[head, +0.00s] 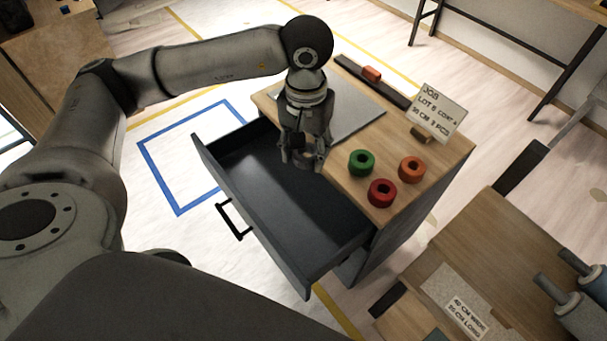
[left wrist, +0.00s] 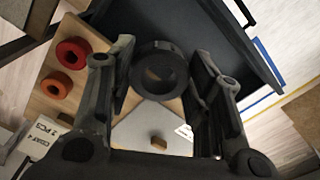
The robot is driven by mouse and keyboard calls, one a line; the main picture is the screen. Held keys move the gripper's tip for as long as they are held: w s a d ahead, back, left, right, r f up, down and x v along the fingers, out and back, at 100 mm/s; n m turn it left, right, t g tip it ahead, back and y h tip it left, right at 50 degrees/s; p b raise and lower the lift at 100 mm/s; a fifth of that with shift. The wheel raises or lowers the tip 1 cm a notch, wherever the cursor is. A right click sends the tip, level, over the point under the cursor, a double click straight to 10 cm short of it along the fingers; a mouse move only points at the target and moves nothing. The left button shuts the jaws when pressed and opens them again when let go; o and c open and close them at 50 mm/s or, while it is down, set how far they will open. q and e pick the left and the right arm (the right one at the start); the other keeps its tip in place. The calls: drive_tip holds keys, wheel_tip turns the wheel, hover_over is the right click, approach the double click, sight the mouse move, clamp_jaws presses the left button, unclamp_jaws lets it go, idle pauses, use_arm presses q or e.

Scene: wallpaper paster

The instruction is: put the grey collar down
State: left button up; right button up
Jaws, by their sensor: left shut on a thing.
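My left gripper (head: 306,157) is shut on the grey collar (head: 310,164), a dark ring with a wide hole. In the left wrist view the collar (left wrist: 160,47) sits between the two fingers (left wrist: 163,68). In the head view it hangs over the open drawer (head: 285,236), near the cabinet top's edge. The fingers partly cover it. I cannot tell how high it is above the drawer floor. My right gripper is not in view.
Green (head: 361,162), red (head: 382,192) and orange (head: 411,169) collars stand on the wooden cabinet top (head: 345,176). The drawer's visible floor looks empty.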

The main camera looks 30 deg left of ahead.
use_arm(q)
drive_tip(key=w+a+f+n+b, duration=0.3)
drive_tip(key=w+a+f+b, duration=0.25)
drive_tip(key=f+b, duration=0.4)
drive_tip(key=n+b, duration=0.2)
drive_tip(key=b, duration=0.7)
hover_over(291, 192)
wheel_tip(291, 192, down, 8)
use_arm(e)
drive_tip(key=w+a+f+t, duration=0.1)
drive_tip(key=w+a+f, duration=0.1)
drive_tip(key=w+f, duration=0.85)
use_arm(q)
wheel_tip(291, 192, down, 16)
drive_tip(key=shift+s+f+b, duration=0.1)
drive_tip(key=shift+f+b, duration=0.15)
drive_tip(key=shift+b, duration=0.7)
drive_tip(key=shift+f, duration=0.5)
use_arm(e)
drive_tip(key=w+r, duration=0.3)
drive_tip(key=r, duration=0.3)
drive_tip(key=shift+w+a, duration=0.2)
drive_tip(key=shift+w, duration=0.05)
use_arm(q)
drive_tip(key=o, duration=1.1)
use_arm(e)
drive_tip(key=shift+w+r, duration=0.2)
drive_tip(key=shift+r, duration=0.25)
